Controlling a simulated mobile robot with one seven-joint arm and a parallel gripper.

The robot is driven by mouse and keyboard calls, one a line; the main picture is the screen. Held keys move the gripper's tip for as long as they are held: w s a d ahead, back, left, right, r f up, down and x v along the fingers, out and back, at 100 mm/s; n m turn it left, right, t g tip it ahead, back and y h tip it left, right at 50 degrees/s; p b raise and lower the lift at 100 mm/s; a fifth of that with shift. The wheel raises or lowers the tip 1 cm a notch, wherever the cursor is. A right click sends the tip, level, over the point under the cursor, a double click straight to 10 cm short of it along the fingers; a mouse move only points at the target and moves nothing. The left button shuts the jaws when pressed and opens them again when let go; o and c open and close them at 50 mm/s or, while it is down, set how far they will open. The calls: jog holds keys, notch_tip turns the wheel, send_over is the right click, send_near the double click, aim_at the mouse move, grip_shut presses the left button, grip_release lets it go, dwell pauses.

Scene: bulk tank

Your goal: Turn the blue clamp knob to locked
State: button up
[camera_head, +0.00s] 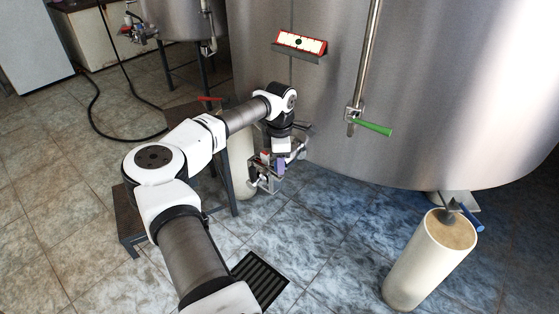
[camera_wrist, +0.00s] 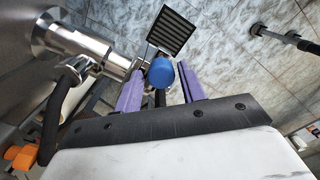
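The blue clamp knob (camera_wrist: 160,72) shows in the wrist view, beside a shiny steel pipe fitting (camera_wrist: 95,52) that comes in from the upper left. My gripper (camera_wrist: 159,76) has two purple fingers, one on each side of the knob in the picture. They stand apart, with a narrow gap between each finger and the knob. I cannot tell how deep the knob sits between the fingers. In the head view my gripper (camera_head: 270,166) is low beside the tank wall, and the knob is hidden or too small to make out there.
The large steel tank (camera_head: 330,110) fills the right side, with a green-handled valve (camera_head: 374,128) and a red-framed panel (camera_head: 300,42). A white column (camera_head: 425,265) stands under a blue lever (camera_head: 470,217). A floor drain (camera_head: 262,278) lies in the tiled floor. A dark hose (camera_head: 95,125) lies at left.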

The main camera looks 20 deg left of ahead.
jog(key=shift+o, duration=1)
notch_tip(320, 180, up, 14)
jog(key=b, duration=0.1)
jog(key=shift+f, duration=0.15)
